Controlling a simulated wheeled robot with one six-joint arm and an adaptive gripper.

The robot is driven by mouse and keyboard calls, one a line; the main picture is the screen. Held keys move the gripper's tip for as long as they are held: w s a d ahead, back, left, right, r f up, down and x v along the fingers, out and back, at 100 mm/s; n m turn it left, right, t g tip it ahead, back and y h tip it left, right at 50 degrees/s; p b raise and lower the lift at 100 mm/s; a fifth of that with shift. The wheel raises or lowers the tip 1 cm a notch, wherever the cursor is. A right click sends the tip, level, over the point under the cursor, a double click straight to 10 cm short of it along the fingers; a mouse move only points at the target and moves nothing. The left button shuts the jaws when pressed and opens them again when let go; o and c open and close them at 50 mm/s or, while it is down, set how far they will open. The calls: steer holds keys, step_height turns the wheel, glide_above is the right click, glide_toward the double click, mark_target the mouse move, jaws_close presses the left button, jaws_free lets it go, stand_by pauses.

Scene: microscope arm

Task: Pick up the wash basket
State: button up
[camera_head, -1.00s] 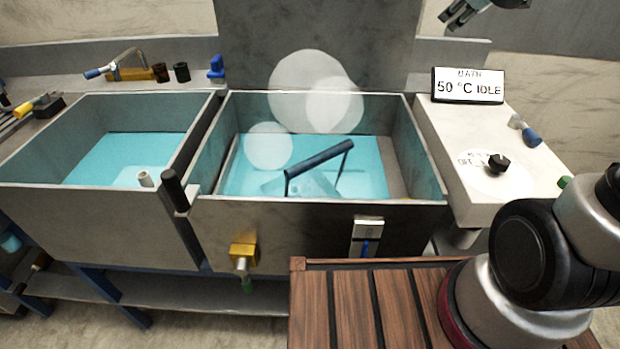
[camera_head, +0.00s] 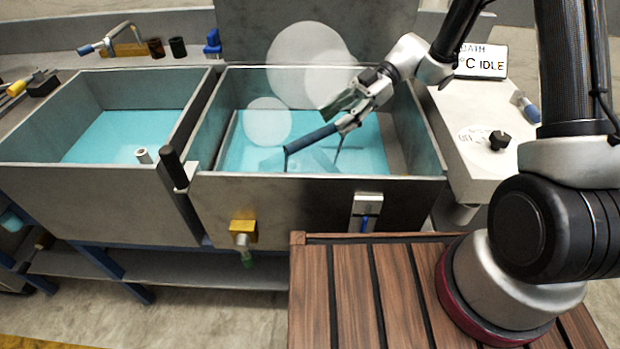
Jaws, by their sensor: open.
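The wash basket shows mainly as its dark blue handle bar (camera_head: 312,138), which rises on two thin posts from the blue liquid in the right-hand basin (camera_head: 320,186). The basket's body is mostly hidden under the liquid; a greyish part shows faintly below the handle. My gripper (camera_head: 345,115) is open and sits at the right end of the handle, above the liquid. It overlaps that end of the bar in the picture. I cannot tell whether the fingers touch it or straddle it.
A second basin (camera_head: 90,200) with blue liquid and a pale upright tube stands to the left. The right counter holds a bath display (camera_head: 480,62) and a black knob (camera_head: 499,140). A dark upright post (camera_head: 173,166) stands between the basins. Slatted wood (camera_head: 345,300) lies in front.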

mark_target(328, 127)
steer(key=x, duration=0.4)
steer(key=shift+s+a+f, duration=0.2)
steer(key=shift+s+f, duration=0.05)
steer(key=shift+s, duration=0.05)
steer(key=shift+c, duration=0.2)
jaws_close()
